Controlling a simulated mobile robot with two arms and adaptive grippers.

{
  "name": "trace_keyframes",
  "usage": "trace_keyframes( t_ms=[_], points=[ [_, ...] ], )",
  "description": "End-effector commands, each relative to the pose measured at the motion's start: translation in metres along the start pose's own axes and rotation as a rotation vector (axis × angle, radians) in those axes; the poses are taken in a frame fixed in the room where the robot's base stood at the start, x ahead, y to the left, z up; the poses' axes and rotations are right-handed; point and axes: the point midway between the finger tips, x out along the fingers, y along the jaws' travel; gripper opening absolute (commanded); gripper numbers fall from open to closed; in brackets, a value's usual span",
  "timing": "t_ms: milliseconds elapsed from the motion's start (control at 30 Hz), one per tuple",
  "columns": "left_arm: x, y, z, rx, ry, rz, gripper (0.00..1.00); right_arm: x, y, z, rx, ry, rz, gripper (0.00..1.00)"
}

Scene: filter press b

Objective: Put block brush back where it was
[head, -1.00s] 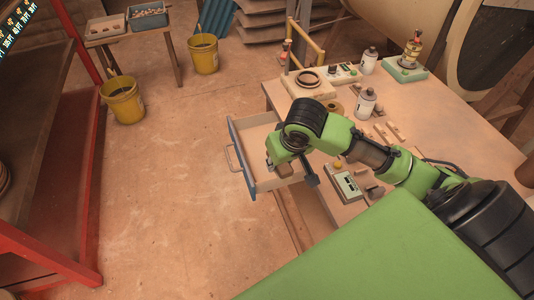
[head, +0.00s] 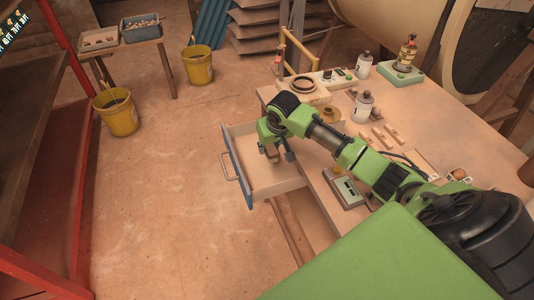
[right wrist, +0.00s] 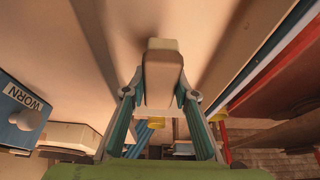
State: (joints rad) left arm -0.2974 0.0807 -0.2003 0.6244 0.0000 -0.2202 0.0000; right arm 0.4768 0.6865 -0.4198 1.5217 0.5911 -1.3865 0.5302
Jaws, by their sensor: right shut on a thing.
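The block brush (right wrist: 163,78), a block with a pale cream end and a brown body, sits between the two fingers of my right gripper (right wrist: 160,100) in the right wrist view. The fingers are shut on its sides. In the head view my right gripper (head: 270,155) is over the open drawer (head: 285,181), near its far side. Only a small brown part of the brush shows under the gripper there, and I cannot tell whether it touches the drawer floor. The drawer has a blue front with a handle. My left gripper is not in view.
The workbench (head: 425,120) holds white bottles (head: 363,106), a green-based scale (head: 402,72), a meter box (head: 345,187) and small wooden pieces (head: 378,135). Yellow buckets (head: 117,113) stand on the open floor left of the drawer. A red frame (head: 45,275) is at far left.

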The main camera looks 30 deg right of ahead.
Motion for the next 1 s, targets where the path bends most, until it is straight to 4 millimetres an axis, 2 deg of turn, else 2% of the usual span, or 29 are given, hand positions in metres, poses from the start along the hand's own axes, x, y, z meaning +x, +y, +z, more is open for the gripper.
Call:
trace_keyframes(
  t_ms=[100, 300, 500, 867, 900, 933, 1000],
  points=[
    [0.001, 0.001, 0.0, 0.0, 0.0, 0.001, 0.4, 0.011, -0.002, -0.003, 0.001, -0.001, -0.002, 0.07],
    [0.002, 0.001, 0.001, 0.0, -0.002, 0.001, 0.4, 0.022, -0.003, -0.007, 0.001, 0.001, -0.002, 0.07],
    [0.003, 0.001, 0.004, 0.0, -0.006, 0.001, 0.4, 0.048, -0.003, 0.005, -0.001, -0.001, 0.0, 0.07],
    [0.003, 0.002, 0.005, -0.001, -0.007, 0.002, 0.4, 0.052, -0.002, 0.006, 0.0, 0.0, 0.0, 0.07],
    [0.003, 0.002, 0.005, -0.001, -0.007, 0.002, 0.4, 0.052, -0.002, 0.006, 0.0, 0.0, 0.0, 0.34],
    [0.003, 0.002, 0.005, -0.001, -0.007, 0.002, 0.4, 0.052, -0.002, 0.006, -0.001, 0.0, 0.0, 0.42],
    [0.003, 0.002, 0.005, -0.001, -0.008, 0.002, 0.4, 0.052, -0.002, 0.006, 0.0, 0.0, 0.0, 0.43]
  ],
)
